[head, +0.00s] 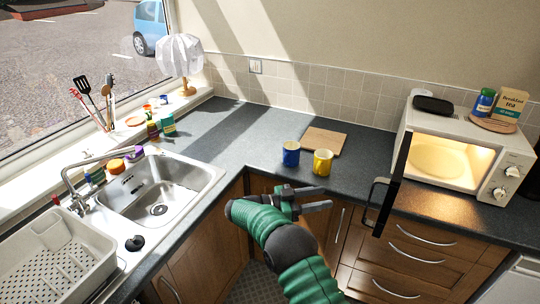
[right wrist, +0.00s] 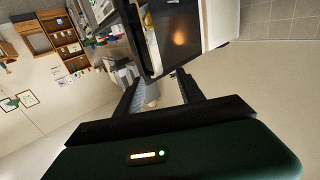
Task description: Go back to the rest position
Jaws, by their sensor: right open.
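My right gripper (head: 312,199) is in the head view, in front of the counter's front edge, below the two mugs. Its jaws are open with nothing between them. It also shows in the right wrist view (right wrist: 155,85), with its two dark fingers apart and the open microwave beyond. My green arm comes in from the bottom of the head view. My left gripper is not in view.
A blue mug (head: 291,154) and a yellow mug (head: 323,162) stand near a wooden board (head: 324,141). The lit microwave (head: 464,150) has its dark door (head: 392,185) open, jutting past the counter edge. The sink (head: 160,190) and dish rack (head: 55,262) are left.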

